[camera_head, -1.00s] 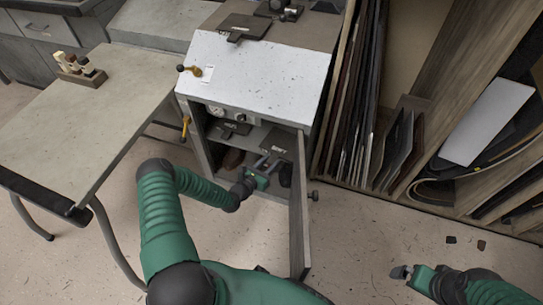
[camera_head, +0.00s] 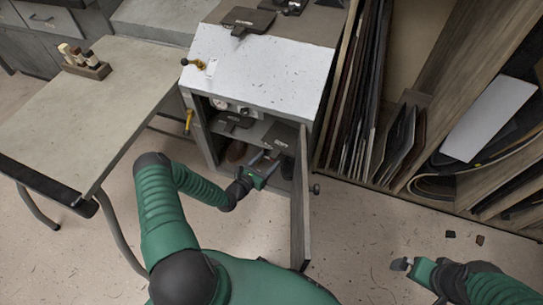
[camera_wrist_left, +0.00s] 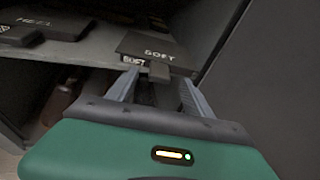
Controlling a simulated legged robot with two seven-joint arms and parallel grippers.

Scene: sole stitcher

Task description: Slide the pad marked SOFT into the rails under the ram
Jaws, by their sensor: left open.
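The dark pad marked SOFT (camera_wrist_left: 160,50) lies on the shelf inside the open cabinet, with its tab toward me; it also shows in the head view (camera_head: 272,141). My left gripper (camera_wrist_left: 158,84) is open, its two fingers on either side of the pad's tab. I cannot tell whether they touch it. A pad marked HEEL (camera_wrist_left: 40,27) lies to the left on the same shelf. Another dark pad lies on top of the machine under the ram (camera_head: 248,20). My right gripper (camera_head: 400,265) is over the floor at lower right, its jaws too small to read.
The open cabinet door (camera_head: 301,200) stands close to the right of my left gripper. A grey table (camera_head: 85,100) is at left, with a small rack of stamps (camera_head: 86,66). Sheets and boards lean in racks at right. The floor in front is mostly clear.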

